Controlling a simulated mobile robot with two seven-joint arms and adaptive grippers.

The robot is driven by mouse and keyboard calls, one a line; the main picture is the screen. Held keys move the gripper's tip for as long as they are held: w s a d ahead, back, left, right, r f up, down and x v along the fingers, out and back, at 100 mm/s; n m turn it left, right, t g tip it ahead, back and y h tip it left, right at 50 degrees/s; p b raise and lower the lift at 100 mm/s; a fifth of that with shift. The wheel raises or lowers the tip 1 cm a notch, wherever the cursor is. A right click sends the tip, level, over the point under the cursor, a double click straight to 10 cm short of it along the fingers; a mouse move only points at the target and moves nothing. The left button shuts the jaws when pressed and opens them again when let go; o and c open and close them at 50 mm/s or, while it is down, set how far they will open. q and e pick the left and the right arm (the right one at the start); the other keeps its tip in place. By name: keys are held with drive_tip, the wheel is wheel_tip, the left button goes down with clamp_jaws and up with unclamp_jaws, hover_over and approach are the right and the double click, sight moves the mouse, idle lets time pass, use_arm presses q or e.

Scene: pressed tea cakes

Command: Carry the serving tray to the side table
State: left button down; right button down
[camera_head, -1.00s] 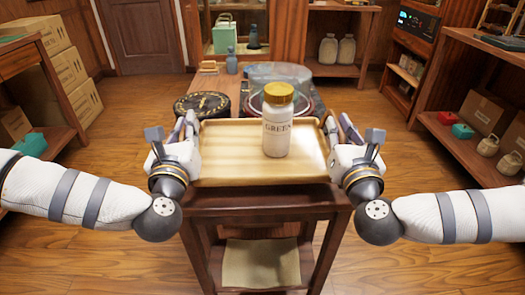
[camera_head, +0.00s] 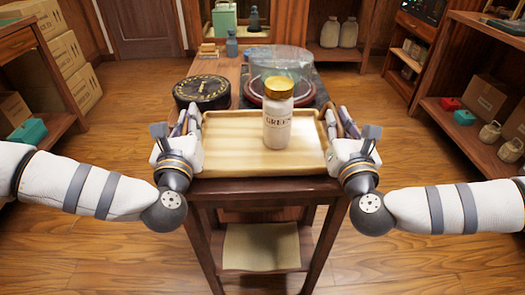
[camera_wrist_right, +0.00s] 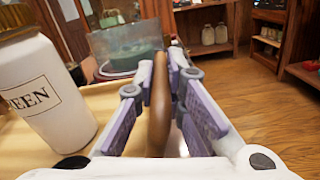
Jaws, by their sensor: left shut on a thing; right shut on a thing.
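The serving tray (camera_head: 225,160) is pale wood with a raised rim, roughly level between my grippers. A white jar with a gold lid and a "GREEN" label (camera_head: 277,132) stands upright on it, right of the middle. My left gripper (camera_head: 188,120) is shut on the tray's left side. My right gripper (camera_head: 340,120) is shut on the right side; the right wrist view shows its brown handle (camera_wrist_right: 159,105) between the fingers. A dark wooden table (camera_head: 265,190) with a lower shelf is directly beneath the tray. I cannot tell whether they touch.
Just beyond the tray are a round black tin (camera_head: 202,91) and a glass dome (camera_head: 279,62) on a red-brown base. Shelving with boxes stands on the left and right. Two pale jars (camera_head: 338,33) sit on a back shelf. Wooden floor (camera_head: 110,125) is clear on both sides.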

use_arm(q)
drive_tip(key=shift+a+f, duration=0.15)
drive_tip(key=shift+f, duration=0.55)
use_arm(e)
drive_tip(key=shift+d+f, duration=0.15)
drive_tip(key=shift+f, duration=0.55)
use_arm(q)
drive_tip(key=c, duration=1.7)
unclamp_jaws()
use_arm(e)
drive_tip(key=c, duration=1.7)
unclamp_jaws()
use_arm(q)
drive_tip(key=shift+o, duration=0.2)
use_arm(e)
drive_tip(key=shift+o, duration=0.2)
